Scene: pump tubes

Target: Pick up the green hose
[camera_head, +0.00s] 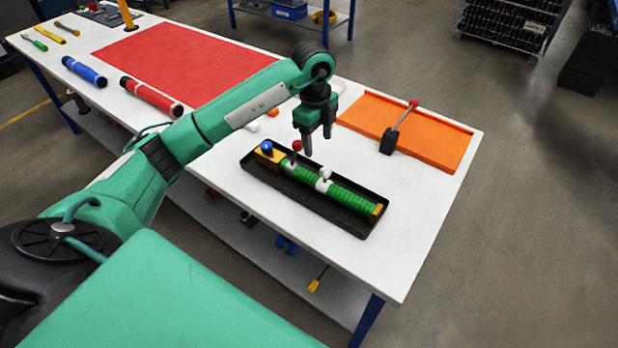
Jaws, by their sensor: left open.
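The green hose (349,197) is a ribbed green tube with white bands. It lies in a long black tray (293,203) on the white table, with a yellow-orange block at each end. A blue ball sits on the block at its left end, and red and white balls show close to the hose. My left gripper (318,148) points down above the left half of the tray, behind the hose as seen from here. Its fingers are apart, with nothing seen between them. The fingertips look a little above the tray. My right gripper is not in view.
An orange board (437,138) with a red-knobbed lever (400,126) lies at the right. A red mat (180,60), a red tube (150,96), a blue tube (84,71) and small tools lie at the left. The white table's front right corner (405,275) is clear.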

